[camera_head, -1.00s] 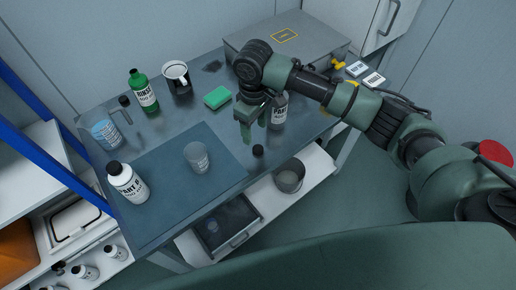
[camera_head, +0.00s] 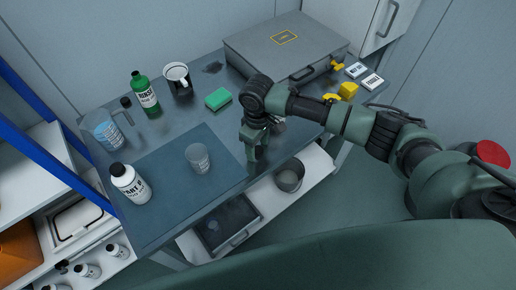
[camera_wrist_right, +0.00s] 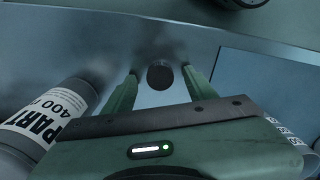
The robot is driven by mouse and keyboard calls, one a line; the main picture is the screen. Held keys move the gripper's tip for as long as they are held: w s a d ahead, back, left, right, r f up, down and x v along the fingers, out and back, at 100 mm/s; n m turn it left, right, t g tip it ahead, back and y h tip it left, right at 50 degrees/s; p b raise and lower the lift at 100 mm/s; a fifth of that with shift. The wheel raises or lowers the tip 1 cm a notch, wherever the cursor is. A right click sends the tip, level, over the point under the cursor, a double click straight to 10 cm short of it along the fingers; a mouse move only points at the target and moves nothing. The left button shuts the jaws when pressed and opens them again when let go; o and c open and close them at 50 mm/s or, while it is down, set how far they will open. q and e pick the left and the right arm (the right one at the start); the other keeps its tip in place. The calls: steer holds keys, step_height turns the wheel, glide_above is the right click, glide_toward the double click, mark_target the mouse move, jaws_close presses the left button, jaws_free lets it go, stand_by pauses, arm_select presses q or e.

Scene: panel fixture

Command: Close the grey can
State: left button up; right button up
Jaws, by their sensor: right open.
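The grey can (camera_wrist_right: 18,162) with a white "PART" label stands at the left of the right wrist view. In the head view, my right gripper and arm hide nearly all of it. A small round black cap (camera_wrist_right: 160,74) lies on the table in the right wrist view. My right gripper (camera_wrist_right: 160,88) is open, pointing down at the table, with a finger on each side of the cap in that view; whether they touch it I cannot tell. In the head view, the right gripper (camera_head: 252,154) is near the table's front edge and hides the cap. My left gripper is not in view.
A grey case (camera_head: 285,50) stands at the back right. A cup (camera_head: 198,158) and a white bottle (camera_head: 130,184) are on the blue mat (camera_head: 165,200).

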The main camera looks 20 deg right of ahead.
mark_target(257, 149)
jaws_close()
stand_by(0.5)
step_height(257, 149, up, 20)
steer(key=b, duration=0.2)
stand_by(0.3)
